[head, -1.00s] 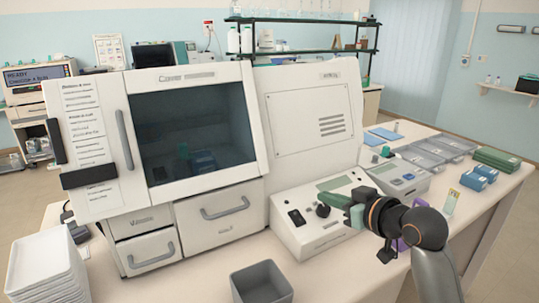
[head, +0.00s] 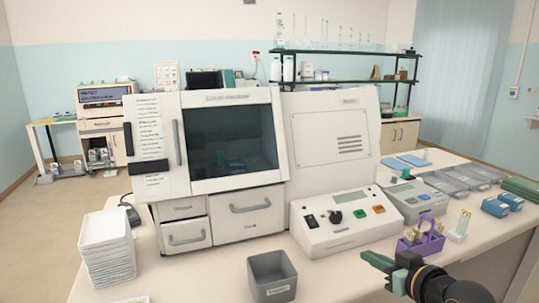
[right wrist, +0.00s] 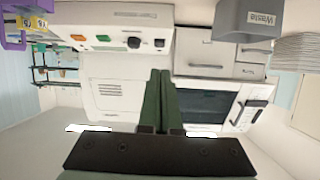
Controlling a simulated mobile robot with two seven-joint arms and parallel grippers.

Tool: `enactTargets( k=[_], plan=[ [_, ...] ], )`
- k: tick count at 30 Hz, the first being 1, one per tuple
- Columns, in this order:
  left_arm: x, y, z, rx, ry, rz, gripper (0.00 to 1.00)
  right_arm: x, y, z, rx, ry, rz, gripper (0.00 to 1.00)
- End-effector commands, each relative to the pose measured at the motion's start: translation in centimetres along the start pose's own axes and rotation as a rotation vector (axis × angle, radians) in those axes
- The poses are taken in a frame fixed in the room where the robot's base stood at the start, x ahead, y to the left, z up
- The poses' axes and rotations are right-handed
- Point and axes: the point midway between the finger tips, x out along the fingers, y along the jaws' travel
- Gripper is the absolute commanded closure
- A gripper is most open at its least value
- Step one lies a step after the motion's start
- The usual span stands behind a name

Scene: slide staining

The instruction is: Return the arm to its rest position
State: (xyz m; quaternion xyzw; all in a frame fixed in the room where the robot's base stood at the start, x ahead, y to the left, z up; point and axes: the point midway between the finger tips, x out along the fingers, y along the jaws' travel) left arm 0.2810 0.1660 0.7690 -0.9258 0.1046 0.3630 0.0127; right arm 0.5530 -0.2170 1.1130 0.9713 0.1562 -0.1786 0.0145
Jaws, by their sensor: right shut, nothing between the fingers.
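My right gripper (head: 369,262) is low at the right of the head view, over the front part of the bench. Its green fingers are shut with nothing between them. In the right wrist view the closed fingers (right wrist: 158,100) point at the white staining machine (right wrist: 115,90), and the picture is upside down. The gripper is apart from the machine and from the purple slide holder (head: 428,242), which stands just beyond my wrist with slides in it. My left gripper is in neither view.
A grey waste bin (head: 272,276) stands at the bench's front, left of my gripper. A control box (head: 345,222) with knobs sits behind it. A stack of white trays (head: 107,250) is at the left. Blue boxes (head: 496,207) and grey trays lie at the right.

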Motion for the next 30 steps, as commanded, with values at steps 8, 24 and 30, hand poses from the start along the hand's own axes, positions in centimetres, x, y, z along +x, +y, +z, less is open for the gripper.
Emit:
enactTargets(
  k=[8, 24, 30],
  plan=[
    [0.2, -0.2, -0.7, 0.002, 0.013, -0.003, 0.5, 1.1, -1.7, 14.5, 0.063, -0.133, 0.058, 1.0],
    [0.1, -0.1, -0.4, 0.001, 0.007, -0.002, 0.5, -9.5, -11.3, 39.9, 0.082, -0.362, 0.084, 1.0],
    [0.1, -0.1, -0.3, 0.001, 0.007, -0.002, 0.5, -10.5, -12.0, 40.9, 0.079, -0.371, 0.08, 1.0]
  ],
)
